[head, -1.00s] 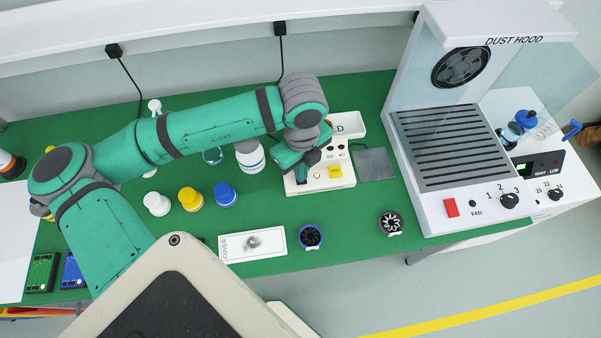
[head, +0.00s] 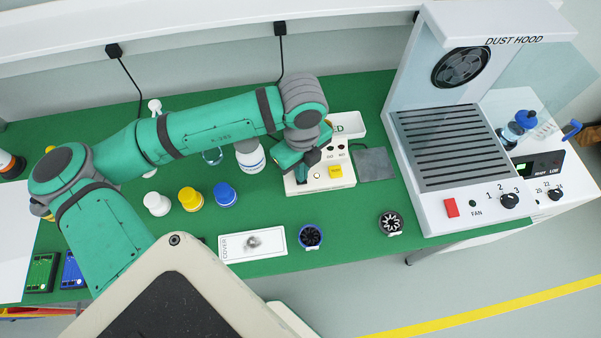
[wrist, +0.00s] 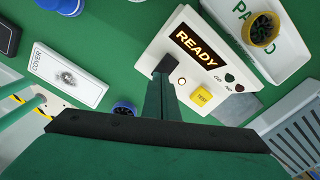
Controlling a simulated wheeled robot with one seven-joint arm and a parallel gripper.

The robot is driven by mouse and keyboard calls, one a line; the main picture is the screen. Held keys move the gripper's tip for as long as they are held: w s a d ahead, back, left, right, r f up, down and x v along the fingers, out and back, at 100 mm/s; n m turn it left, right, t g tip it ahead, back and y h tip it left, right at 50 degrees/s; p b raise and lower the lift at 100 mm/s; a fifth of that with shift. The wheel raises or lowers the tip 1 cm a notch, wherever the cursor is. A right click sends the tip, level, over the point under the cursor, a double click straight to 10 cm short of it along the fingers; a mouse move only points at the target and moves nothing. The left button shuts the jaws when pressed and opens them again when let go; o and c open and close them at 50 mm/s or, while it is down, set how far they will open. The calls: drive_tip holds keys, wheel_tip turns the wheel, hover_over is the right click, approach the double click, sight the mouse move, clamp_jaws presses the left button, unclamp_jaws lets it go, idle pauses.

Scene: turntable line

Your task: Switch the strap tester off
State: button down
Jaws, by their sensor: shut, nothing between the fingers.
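In the wrist view, the tester (wrist: 205,75) has a lit display reading READY, a yellow TEST button (wrist: 201,98) and two dark lamps. My gripper (wrist: 166,66) is shut and empty, pointing down at the tester's edge beside the display. In the head view, my gripper (head: 302,178) is over the tester's left part. The fingertips hide the surface beneath them. I cannot tell whether they touch it, and no power switch shows clearly.
A white PASSED tray (wrist: 291,45) holds a yellow-rimmed wheel behind the tester. A grey pad (head: 376,164) and the dust hood (head: 430,208) stand to the right. Bottles (head: 225,195) stand left; a COVER plate (head: 232,253) and two small round fans (head: 310,236) lie in front.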

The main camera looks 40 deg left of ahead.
drive_tip(key=shift+f, duration=0.7)
idle(0.4)
wheel_tip(320, 180, up, 7)
idle(1.0)
idle(0.5)
